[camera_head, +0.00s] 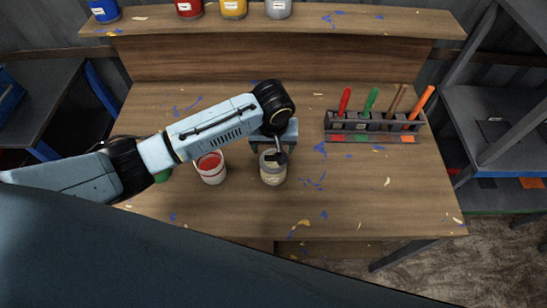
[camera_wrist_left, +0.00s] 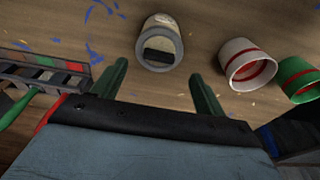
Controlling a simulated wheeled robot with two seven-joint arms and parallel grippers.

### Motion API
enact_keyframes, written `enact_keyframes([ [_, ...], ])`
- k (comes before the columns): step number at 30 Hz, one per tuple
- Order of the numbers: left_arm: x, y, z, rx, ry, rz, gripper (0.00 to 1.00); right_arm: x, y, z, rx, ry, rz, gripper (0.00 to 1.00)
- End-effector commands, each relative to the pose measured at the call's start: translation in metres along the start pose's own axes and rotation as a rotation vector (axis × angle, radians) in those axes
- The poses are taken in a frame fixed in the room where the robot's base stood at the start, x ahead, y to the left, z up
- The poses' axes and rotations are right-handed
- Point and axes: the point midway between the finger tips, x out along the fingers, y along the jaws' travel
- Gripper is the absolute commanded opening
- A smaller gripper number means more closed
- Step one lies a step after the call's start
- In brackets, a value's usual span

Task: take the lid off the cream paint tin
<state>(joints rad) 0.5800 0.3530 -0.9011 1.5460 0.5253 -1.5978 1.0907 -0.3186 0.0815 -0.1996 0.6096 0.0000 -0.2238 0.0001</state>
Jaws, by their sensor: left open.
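The cream paint tin (camera_head: 272,177) stands upright on the workbench near its middle, below my left gripper. In the left wrist view the cream tin (camera_wrist_left: 158,28) shows its top, with a dark block-like grip (camera_wrist_left: 159,50) on the pale lid. My left gripper (camera_head: 273,150) is open and empty above the tin. In the wrist view its two green fingers (camera_wrist_left: 158,72) are spread wide, with the tin beyond the gap between them. The gripper and wrist hide part of the tin's top in the head view. My right gripper is not in view.
A white tin with red (camera_head: 210,168) stands just left of the cream tin. A green tin (camera_head: 163,175) is partly hidden by my arm. A rack (camera_head: 340,126) of coloured-handled tools stands to the right. Several tins line the back shelf (camera_head: 340,20). The front right of the bench is clear.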

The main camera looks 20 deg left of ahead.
Motion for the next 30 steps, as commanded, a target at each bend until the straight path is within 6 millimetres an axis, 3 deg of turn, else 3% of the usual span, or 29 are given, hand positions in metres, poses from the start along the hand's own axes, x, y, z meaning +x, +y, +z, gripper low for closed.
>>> enact_keyframes([
  [9,0.03,0.0,-0.002,-0.001,-0.001,-0.002,0.73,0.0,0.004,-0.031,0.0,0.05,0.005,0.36],
  [15,0.054,0.0,-0.003,0.0,0.001,0.0,0.73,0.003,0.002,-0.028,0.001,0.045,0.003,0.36],
  [24,0.058,0.0,-0.003,0.001,0.002,0.002,0.73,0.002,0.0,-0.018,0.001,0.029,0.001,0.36],
  [30,0.058,0.0,-0.003,0.0,0.002,0.001,0.47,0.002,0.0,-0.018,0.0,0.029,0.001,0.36],
])
